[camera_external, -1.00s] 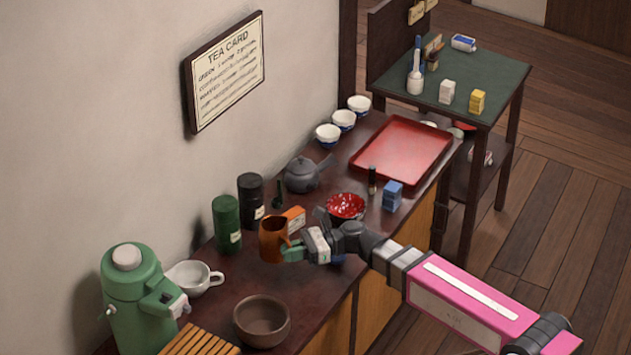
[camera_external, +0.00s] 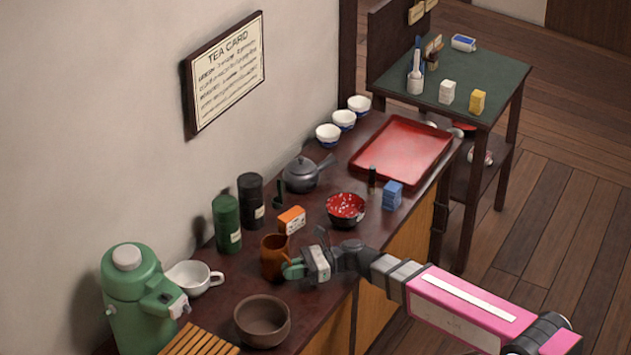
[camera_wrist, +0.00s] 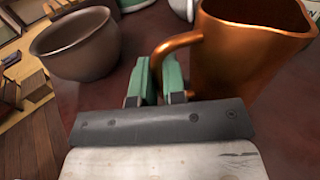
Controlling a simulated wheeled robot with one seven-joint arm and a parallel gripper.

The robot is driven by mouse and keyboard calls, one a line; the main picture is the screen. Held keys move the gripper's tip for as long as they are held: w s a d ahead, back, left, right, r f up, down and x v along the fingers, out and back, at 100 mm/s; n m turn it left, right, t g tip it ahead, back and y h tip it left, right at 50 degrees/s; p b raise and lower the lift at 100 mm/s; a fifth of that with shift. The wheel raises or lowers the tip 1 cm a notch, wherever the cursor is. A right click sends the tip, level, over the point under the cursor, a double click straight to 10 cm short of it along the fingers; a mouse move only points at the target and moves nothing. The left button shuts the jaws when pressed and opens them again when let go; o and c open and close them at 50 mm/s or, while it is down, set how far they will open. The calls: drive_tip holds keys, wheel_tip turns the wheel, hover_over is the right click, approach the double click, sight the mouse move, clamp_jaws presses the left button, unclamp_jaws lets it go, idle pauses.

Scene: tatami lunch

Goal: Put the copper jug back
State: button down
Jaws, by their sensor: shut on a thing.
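The copper jug (camera_external: 273,258) is upright at the counter, between the brown bowl and the orange box. I cannot tell whether its base touches the counter. My gripper (camera_external: 294,269) reaches in from the right and is shut on the jug's handle. In the wrist view the jug (camera_wrist: 245,50) fills the upper right, and the green fingertips (camera_wrist: 158,80) close around its handle at the left side of the jug. The jug's base is hidden in the wrist view.
The brown bowl (camera_external: 262,338) stands in front, with a white cup (camera_external: 196,279) and green flask (camera_external: 140,310) to the left. Dark green (camera_external: 227,226) and black canisters (camera_external: 251,204) stand behind. An orange box (camera_external: 291,220), red speckled bowl (camera_external: 346,222) and grey teapot (camera_external: 300,174) are beyond.

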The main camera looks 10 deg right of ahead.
drive_tip(key=shift+f, duration=0.15)
drive_tip(key=c, duration=1.2)
unclamp_jaws()
drive_tip(key=shift+d+r, duration=0.2)
drive_tip(key=d, duration=0.7)
drive_tip(key=w+d, duration=0.1)
drive_tip(key=d, duration=0.3)
drive_tip(key=shift+d, duration=0.3)
